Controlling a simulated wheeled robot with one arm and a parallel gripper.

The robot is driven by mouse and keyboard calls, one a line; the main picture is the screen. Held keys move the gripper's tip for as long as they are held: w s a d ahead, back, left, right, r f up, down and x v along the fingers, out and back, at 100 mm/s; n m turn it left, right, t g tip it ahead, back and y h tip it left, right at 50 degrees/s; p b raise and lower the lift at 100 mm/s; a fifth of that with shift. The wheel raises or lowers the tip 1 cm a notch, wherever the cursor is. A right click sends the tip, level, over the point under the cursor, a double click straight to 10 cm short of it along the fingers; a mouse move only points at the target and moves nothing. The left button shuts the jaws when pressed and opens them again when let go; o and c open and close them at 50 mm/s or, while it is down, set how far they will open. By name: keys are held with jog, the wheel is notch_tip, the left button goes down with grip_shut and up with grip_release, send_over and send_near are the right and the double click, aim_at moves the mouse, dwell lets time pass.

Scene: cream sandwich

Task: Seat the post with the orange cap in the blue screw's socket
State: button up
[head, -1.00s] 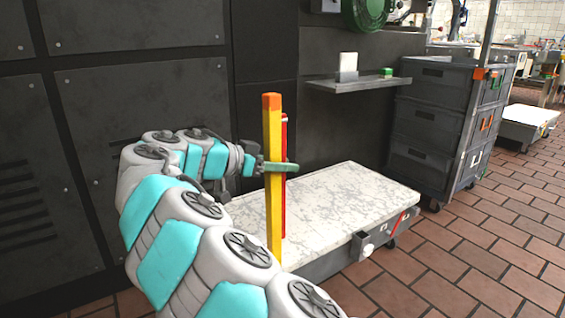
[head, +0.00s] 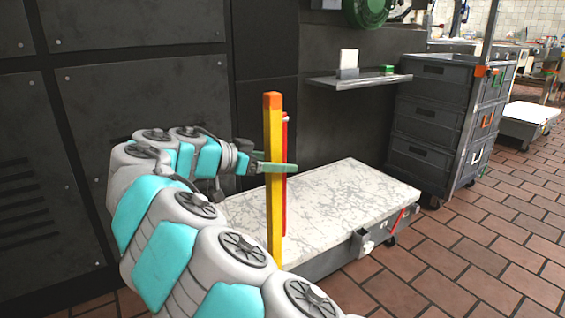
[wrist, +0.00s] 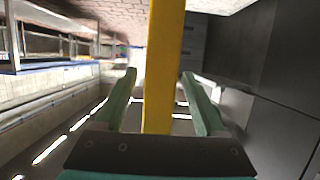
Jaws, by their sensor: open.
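The yellow post (head: 273,185) with its orange cap (head: 272,100) stands upright in the head view. Its foot is hidden behind my arm. In the wrist view the yellow post (wrist: 162,75) shows between the two open fingers of my gripper (wrist: 160,85), apart from both. How deep it lies between them I cannot tell. I cannot make out the blue screw or its socket.
A red post (head: 285,185) stands just behind the yellow one. A white marbled cart top (head: 350,195) lies behind and right. Dark cabinets (head: 140,80) line the left. A small shelf (head: 355,82) and grey drawers (head: 430,120) stand beyond. Brick floor at right is clear.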

jog(key=v, duration=0.6)
jog(key=shift+p, duration=0.35)
jog(key=shift+s, duration=0.1)
